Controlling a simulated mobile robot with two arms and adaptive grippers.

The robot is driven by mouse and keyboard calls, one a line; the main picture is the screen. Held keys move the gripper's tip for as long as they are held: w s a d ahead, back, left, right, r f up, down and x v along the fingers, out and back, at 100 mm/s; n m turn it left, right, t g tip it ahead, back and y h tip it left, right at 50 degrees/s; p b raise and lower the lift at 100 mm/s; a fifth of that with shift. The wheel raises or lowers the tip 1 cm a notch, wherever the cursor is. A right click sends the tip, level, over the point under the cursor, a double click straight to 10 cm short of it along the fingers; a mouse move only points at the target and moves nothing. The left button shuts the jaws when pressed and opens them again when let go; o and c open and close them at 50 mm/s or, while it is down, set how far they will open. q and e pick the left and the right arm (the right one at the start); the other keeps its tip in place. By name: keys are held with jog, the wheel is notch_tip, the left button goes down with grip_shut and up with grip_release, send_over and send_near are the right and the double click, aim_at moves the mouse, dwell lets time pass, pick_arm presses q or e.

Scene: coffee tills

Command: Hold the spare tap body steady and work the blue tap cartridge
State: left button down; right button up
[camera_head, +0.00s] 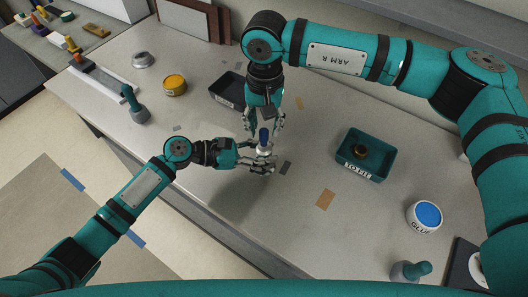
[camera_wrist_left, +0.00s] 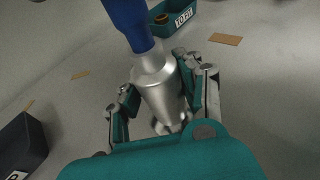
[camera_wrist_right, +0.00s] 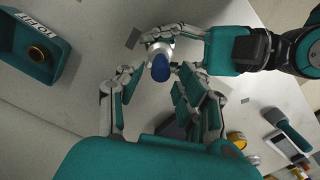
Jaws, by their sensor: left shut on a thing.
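The spare tap body (camera_wrist_left: 160,92) is a silver, tapered piece standing roughly upright on the worktop. The blue tap cartridge (camera_head: 264,136) sticks up out of its top; it also shows large in the left wrist view (camera_wrist_left: 130,22). My left gripper (camera_head: 267,161) is shut on the tap body from the side, with a finger on each flank. My right gripper (camera_head: 264,124) points down from above, its fingers spread. In the right wrist view the blue cartridge (camera_wrist_right: 161,71) lies between those fingers, with gaps at both sides. The body's lower part is partly hidden by my left fingers.
A teal tray (camera_head: 344,165) labelled TO FIT holds a brass ring (camera_head: 360,152) on the right. A black tray (camera_head: 222,101) lies close behind my right gripper. A yellow tub (camera_head: 174,86), a glue pot (camera_head: 424,217) and teal-handled tools stand farther off. The bench front is mostly clear.

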jog(key=shift+f, duration=1)
jog(key=shift+c, duration=0.4)
grip_shut()
jog(key=shift+r, duration=0.45)
jog(key=shift+r, duration=2.95)
